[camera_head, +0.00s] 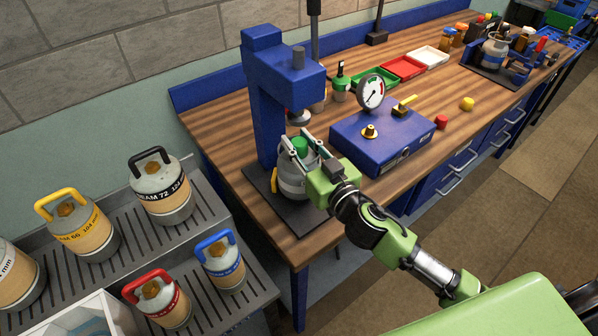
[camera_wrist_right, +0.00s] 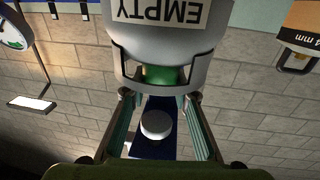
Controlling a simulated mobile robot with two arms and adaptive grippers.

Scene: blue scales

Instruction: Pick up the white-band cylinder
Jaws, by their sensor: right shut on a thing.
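A grey cylinder (camera_head: 292,186) with a green top is at the blue press (camera_head: 268,100), over its black base plate (camera_head: 298,218). I cannot tell whether its bottom touches the plate. In the right wrist view the cylinder (camera_wrist_right: 170,50) shows upside down, with a white label reading "EMPTY". My right gripper (camera_head: 302,150) is shut on this cylinder at its green top, which shows between the fingers in the wrist view (camera_wrist_right: 160,98). My left gripper is not in view.
A blue gauge box (camera_head: 385,135) stands close right of my gripper. Cylinders with black (camera_head: 160,188), yellow (camera_head: 78,225), red (camera_head: 158,298) and blue (camera_head: 220,260) handles stand on the grey rack at left. Green, red and white trays (camera_head: 432,57) lie behind.

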